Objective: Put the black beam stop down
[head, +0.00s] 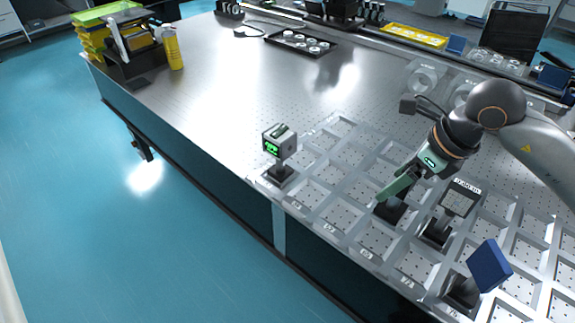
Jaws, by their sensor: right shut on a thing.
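My right gripper (396,189) reaches in from the right over the compartment grid and is shut on the black beam stop (390,211). The stop's dark base shows just below the green fingers, over a compartment in the middle of the grid. The fingers hide its upper part. I cannot tell whether its base touches the compartment floor. The grey compartment grid (330,211) covers the near right part of the optical table (230,100). My left gripper is not in view.
A device with a green display (279,146) stands at the grid's left corner. Close right of the gripper stands a labelled square device (459,198), with a blue panel (489,266) nearer the front. A black tray (300,43) and yellow bottle (173,50) stand farther back. The table's middle is clear.

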